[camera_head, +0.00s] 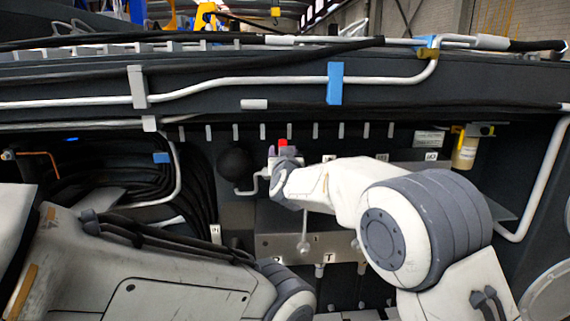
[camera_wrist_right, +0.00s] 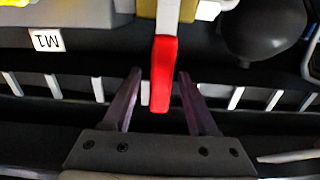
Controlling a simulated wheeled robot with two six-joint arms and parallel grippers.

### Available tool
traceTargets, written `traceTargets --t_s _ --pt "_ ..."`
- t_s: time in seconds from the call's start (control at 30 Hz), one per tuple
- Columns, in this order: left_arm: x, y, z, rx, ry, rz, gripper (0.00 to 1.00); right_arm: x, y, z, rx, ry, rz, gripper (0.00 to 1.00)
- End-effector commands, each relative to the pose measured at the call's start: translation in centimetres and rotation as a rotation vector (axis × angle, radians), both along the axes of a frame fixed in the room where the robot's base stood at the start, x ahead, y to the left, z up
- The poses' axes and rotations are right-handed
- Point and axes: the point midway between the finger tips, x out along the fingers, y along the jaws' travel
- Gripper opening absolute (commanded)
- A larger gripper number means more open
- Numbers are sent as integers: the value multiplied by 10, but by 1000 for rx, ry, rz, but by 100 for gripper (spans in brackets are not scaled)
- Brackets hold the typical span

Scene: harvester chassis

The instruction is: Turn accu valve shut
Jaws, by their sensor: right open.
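The accu valve has a red handle (camera_head: 283,143), seen in the head view just right of the black ball-shaped accumulator (camera_head: 234,164). In the right wrist view the red handle (camera_wrist_right: 163,75) sticks out from a brassy valve body with a white fitting. My right gripper (camera_wrist_right: 160,73) is open, one finger on each side of the handle, with a gap showing on both sides. In the head view my right gripper (camera_head: 284,153) is small and partly hidden by its own wrist. My left arm crosses the lower left; its gripper is not visible.
The accumulator (camera_wrist_right: 262,28) sits close to the valve. White pipes (camera_head: 200,93) and black hoses (camera_head: 130,180) run around the recess. A grey panel with levers (camera_head: 300,247) lies below the valve, and a yellow cylinder (camera_head: 466,150) hangs at the right.

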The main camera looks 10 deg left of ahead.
Motion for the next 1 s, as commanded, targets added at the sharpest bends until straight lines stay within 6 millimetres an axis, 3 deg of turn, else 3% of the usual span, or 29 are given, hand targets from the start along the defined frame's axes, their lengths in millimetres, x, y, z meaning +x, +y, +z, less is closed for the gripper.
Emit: traceTargets --t_s 0.1,0.4,0.87,1.0 --pt "0 0 -17 0 0 -1 50 -24 -7 -4 1 -1 1 59" --pt "0 0 -33 0 0 -2 50 -68 -19 -2 3 2 1 59" --pt "0 0 -33 0 0 -1 50 -74 -24 -4 -3 10 0 59" --pt "0 0 -33 0 0 -1 50 -72 -56 -33 -45 105 10 59"
